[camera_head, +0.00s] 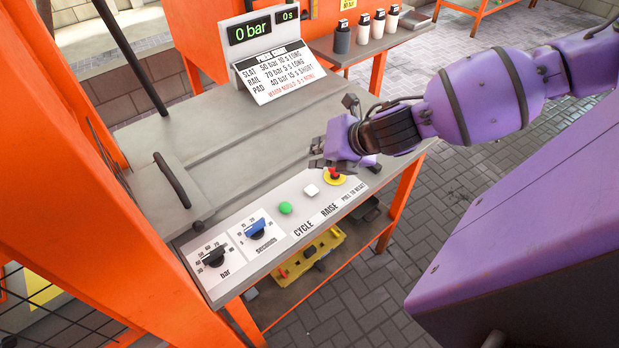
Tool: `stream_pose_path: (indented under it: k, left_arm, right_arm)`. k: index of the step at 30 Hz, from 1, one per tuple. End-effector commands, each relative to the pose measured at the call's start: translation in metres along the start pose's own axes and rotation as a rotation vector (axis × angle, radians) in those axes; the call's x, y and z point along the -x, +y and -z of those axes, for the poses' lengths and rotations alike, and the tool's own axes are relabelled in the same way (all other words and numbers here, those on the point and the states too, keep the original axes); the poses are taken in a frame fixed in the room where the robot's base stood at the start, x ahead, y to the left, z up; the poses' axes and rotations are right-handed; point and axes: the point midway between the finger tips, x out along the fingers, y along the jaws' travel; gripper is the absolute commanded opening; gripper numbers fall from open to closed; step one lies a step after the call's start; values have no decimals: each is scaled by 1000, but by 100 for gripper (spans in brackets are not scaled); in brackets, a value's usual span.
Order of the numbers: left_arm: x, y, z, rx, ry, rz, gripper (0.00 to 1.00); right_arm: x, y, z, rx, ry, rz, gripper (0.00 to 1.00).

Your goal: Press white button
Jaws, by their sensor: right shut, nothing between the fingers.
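The white button (311,190) sits on the sloped front control panel (350,186), above the label RAISE. It lies between a green button (285,208) above CYCLE and a red stop button on a yellow ring (335,177). My right gripper (318,157) comes in from the right, its fingers above and behind the white button, apart from it as far as I can see. It is shut and empty. It partly covers the panel behind the red button. My left gripper is not in view.
A black bar dial (214,256) and a blue seconds dial (257,229) are at the panel's left. A display reads 0 bar (250,31) above a press guide sign (280,75). A yellow tray (308,258) lies below. Orange posts border the left.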

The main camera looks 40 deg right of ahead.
Motion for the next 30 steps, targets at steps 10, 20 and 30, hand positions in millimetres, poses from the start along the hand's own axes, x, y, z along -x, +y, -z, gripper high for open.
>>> stream_pose_path:
  k: [10, 20, 30]
  left_arm:
    - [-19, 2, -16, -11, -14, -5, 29]
    - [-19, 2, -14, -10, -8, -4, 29]
    - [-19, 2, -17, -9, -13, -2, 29]
  right_arm:
    - [-34, -25, 26, -2, 3, 2, 0]
    - [-42, -30, 30, -1, 0, 0, 0]
    - [-42, -30, 30, -1, 0, 0, 0]
